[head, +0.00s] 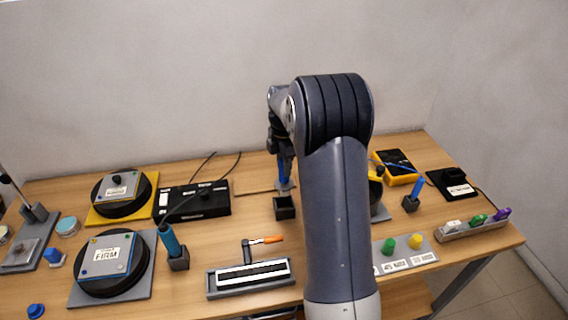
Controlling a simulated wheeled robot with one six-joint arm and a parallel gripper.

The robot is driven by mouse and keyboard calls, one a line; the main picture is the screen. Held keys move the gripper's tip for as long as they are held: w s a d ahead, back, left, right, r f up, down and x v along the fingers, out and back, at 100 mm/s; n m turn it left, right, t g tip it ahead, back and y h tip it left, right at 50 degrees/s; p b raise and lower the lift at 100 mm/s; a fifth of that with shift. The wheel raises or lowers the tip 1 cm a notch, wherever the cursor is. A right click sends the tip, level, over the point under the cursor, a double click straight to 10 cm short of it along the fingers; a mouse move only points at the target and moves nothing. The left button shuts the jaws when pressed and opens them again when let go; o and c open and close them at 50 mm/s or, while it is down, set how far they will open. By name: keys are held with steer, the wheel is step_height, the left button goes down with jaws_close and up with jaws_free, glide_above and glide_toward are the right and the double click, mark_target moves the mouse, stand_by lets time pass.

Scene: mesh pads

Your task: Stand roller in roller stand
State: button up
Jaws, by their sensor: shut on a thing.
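My gripper (279,148) is dark and partly hidden behind my arm, over the back middle of the table. It is shut on a blue upright thing, likely the roller (284,167); its lower end is hard to make out. A small black open-topped holder (285,208), likely the roller stand, is on the table just in front of and below it. The holder looks empty. I cannot tell whether the blue thing touches the table.
An orange-handled tool (266,240) lies behind a grey tray (222,291). A teal handle (169,239) leans in another black holder (179,260). Round black pads stand on the left. A black box (193,201) is left of the empty holder. My arm hides the middle right.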

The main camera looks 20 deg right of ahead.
mark_target(284, 184)
steer(key=shift+f, duration=0.1)
steer(key=shift+f+b, duration=2.6)
steer(key=shift+f, duration=1.5)
steer(key=o, duration=1.1)
steer(key=shift+o, duration=0.2)
steer(key=shift+r, duration=0.15)
step_height(284, 184, up, 11)
steer(key=shift+f+b, duration=0.2)
steer(key=shift+b, duration=0.35)
